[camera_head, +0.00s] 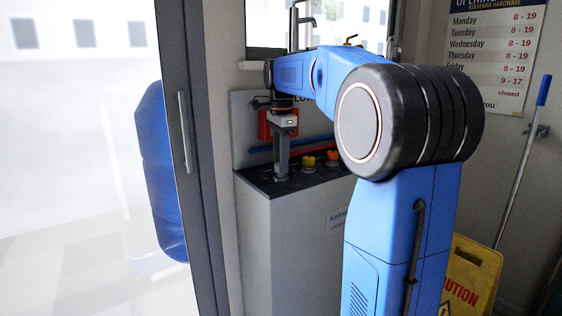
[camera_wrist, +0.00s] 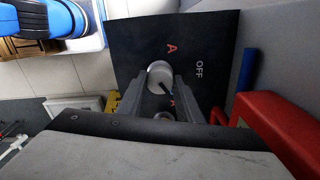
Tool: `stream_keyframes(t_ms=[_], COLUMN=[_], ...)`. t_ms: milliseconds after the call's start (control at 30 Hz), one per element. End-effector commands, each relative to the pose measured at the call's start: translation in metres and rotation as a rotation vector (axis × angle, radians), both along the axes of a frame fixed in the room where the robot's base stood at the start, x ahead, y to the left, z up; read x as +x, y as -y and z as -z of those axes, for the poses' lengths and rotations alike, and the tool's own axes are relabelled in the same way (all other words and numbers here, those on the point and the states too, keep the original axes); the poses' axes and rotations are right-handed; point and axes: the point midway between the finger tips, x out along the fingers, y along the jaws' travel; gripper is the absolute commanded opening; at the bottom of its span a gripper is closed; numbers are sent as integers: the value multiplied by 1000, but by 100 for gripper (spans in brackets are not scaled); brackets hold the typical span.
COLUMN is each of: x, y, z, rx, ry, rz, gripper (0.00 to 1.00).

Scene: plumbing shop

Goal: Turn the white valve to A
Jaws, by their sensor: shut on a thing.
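The white valve (camera_wrist: 160,72) is a round pale knob on a black panel (camera_wrist: 125,35) in the wrist view. My gripper (camera_wrist: 161,82) is shut on it, one finger on each side. A dark mark shows on the knob's lower side, but its exact heading is hard to tell. Beside the knob are a red letter A, the word OFF and a second red mark, partly hidden between the fingers. In the head view my gripper (camera_head: 282,172) points straight down at the left of the black counter top, and the valve is mostly hidden under it.
A yellow knob (camera_head: 308,162) and an orange knob (camera_head: 332,156) stand to the right on the counter. A red box (camera_head: 268,125) and a blue pipe (camera_head: 262,149) are behind. A glass door with a handle (camera_head: 186,132) is at left, and a yellow caution sign (camera_head: 474,268) at right.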

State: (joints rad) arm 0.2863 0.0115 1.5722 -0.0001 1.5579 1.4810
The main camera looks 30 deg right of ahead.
Motion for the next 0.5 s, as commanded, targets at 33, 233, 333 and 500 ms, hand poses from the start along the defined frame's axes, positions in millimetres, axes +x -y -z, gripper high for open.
stream_keyframes(t_ms=[33, 233, 333, 500], x=[0, 0, 0, 0], y=[0, 0, 0, 0], z=[0, 0, 0, 0], rx=[0, 0, 0, 0], ry=[1, 1, 1, 1], rz=[-16, -130, -213, -373], gripper=[10, 10, 10, 10])
